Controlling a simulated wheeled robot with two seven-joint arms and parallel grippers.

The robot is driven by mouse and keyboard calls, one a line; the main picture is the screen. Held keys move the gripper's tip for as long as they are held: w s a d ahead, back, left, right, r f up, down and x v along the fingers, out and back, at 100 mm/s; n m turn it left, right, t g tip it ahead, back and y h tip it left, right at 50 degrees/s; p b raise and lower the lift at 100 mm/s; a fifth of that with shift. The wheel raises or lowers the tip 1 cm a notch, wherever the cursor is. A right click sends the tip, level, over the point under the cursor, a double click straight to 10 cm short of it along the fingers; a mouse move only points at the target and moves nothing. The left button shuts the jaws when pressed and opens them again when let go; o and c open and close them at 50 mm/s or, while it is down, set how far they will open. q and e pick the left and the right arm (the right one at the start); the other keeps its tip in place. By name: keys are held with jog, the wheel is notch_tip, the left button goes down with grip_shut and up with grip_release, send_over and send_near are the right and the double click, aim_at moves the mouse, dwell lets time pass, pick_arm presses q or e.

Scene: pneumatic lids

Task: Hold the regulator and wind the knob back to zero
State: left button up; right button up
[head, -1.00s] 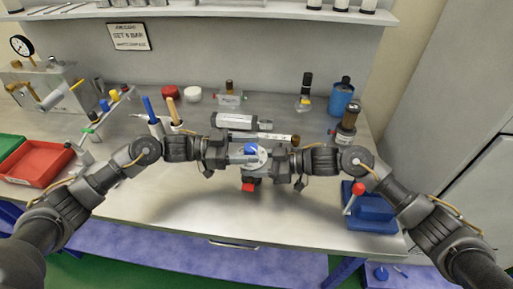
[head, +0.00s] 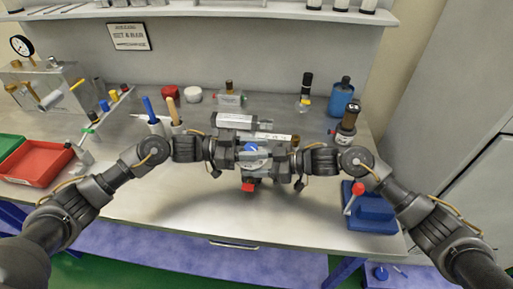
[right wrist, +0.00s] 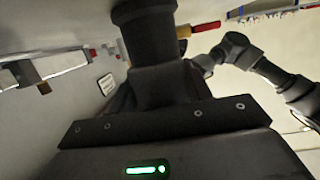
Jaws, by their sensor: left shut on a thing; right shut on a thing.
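The regulator (head: 254,158) is a small pale and grey body with a blue part on top and a red part (head: 248,187) at its lower front. It is in the middle of the head view, between my two grippers, above the front half of the bench. My left gripper (head: 238,158) is shut on its left side. My right gripper (head: 274,160) is shut on its right side, where the jaws hide most of the knob. In the right wrist view a dark cylinder stands in front of the gripper body; I cannot tell what it is.
Behind the regulator lie a white-labelled cylinder (head: 236,121) and a small clear-bodied unit (head: 229,99). A red tray (head: 38,162) is at left; a blue block with a red-topped lever (head: 372,212) is at right. The bench (head: 190,215) in front is clear.

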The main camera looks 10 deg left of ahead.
pick_arm(q)
jog(key=shift+f+t, duration=0.1)
jog(key=shift+t, duration=0.2)
pick_arm(e)
jog(key=shift+s+f, duration=0.15)
jog(key=shift+f, duration=0.2)
pick_arm(q)
jog(key=shift+n+t+y, duration=0.3)
jog(key=shift+n+t, duration=0.7)
jog(key=shift+t, duration=0.2)
jog(key=n+t+y, duration=0.1)
jog(key=t, duration=0.1)
jog(key=n+t+y, duration=0.1)
jog(key=n+t, duration=0.1)
jog(key=n+t+y, duration=0.1)
jog(key=t, duration=0.1)
jog(key=shift+w, duration=0.25)
jog(key=n+t+y, duration=0.4)
jog(key=y, duration=0.1)
jog(key=shift+w+a+n+t, duration=0.2)
jog(key=shift+n+t, duration=0.1)
jog(key=shift+n, duration=0.1)
jog(key=shift+w+a+r+n+t+y, duration=0.1)
jog(key=shift+n+t+y, duration=0.35)
jog(key=shift+y, duration=0.35)
jog(key=shift+w+a+r+n+t+y, duration=0.1)
jog(key=shift+n+t+y, duration=0.15)
jog(key=shift+n+y, duration=0.45)
jog(key=shift+y, duration=0.4)
jog(key=shift+a, duration=0.1)
